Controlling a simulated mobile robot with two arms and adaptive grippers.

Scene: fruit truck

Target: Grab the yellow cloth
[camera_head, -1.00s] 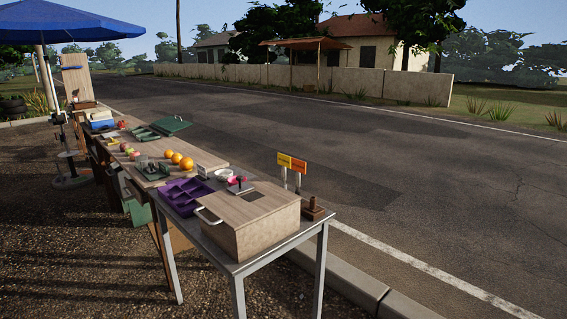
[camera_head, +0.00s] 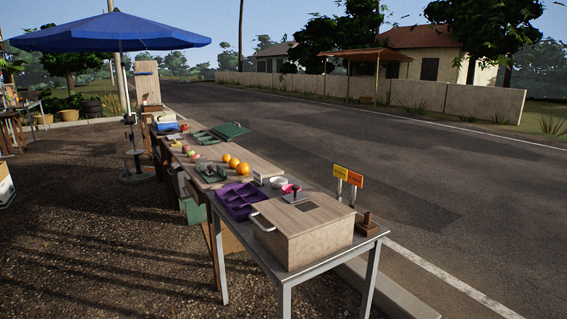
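I cannot make out a yellow cloth in the head view. The yellow things that show are a small yellow sign (camera_head: 340,172) at the right end of the tables and several orange fruits (camera_head: 234,162) on the wooden tabletop. Neither of my grippers is in view.
A metal table (camera_head: 309,267) carries a wooden box (camera_head: 303,235) and a purple tray (camera_head: 233,211). Behind it, a wooden table (camera_head: 262,167) leads toward a blue umbrella (camera_head: 108,32). Gravel (camera_head: 95,245) at the left is open. A road (camera_head: 400,165) lies at the right.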

